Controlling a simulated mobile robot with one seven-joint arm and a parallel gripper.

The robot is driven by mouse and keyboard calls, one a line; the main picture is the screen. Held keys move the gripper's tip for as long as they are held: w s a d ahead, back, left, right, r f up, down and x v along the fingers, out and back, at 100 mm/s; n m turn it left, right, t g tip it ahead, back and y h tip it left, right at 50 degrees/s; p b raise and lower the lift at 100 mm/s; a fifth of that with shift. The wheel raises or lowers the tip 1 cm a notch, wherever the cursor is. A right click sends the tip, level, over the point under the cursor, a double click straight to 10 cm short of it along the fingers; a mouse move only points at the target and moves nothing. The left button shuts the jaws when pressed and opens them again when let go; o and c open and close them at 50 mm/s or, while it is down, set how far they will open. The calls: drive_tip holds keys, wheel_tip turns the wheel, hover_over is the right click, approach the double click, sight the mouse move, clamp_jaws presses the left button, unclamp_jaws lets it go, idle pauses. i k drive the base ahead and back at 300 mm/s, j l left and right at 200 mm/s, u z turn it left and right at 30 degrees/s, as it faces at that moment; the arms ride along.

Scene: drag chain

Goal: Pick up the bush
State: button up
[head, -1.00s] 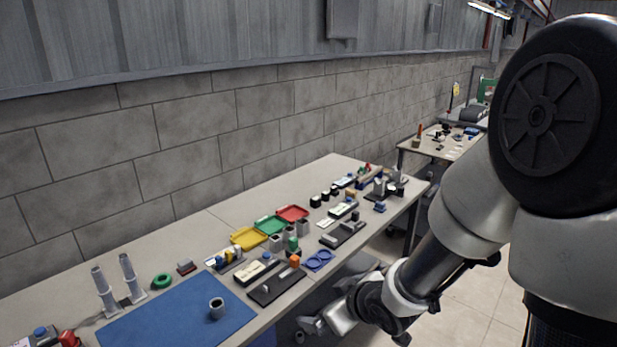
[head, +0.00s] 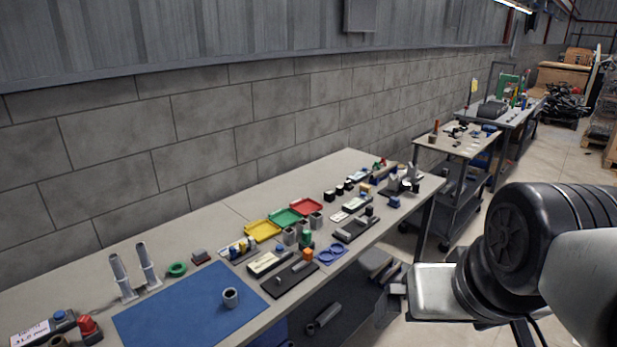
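A small grey hollow cylinder, which looks like the bush (head: 231,299), stands upright on the blue mat (head: 175,312) at the near end of the workbench. Its dark bore faces up and nothing touches it. My arm is raised at the lower right, off the bench's front side. A flat silver part at its end, which looks like my gripper (head: 435,291), hangs over the floor well to the right of the bush. No separate fingertips can be made out, and I see nothing held.
Two angled grey tubes (head: 134,272) and a green ring (head: 177,269) stand behind the mat. A red button (head: 88,328) is at the near left. Yellow (head: 262,230), green and red trays, more grey cylinders and fixtures crowd the bench beyond. A cart (head: 455,142) stands farther right.

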sight(230, 300)
drive_tip(key=u, duration=0.65)
drive_tip(key=k+u, duration=0.15)
drive_tip(key=u, duration=0.35)
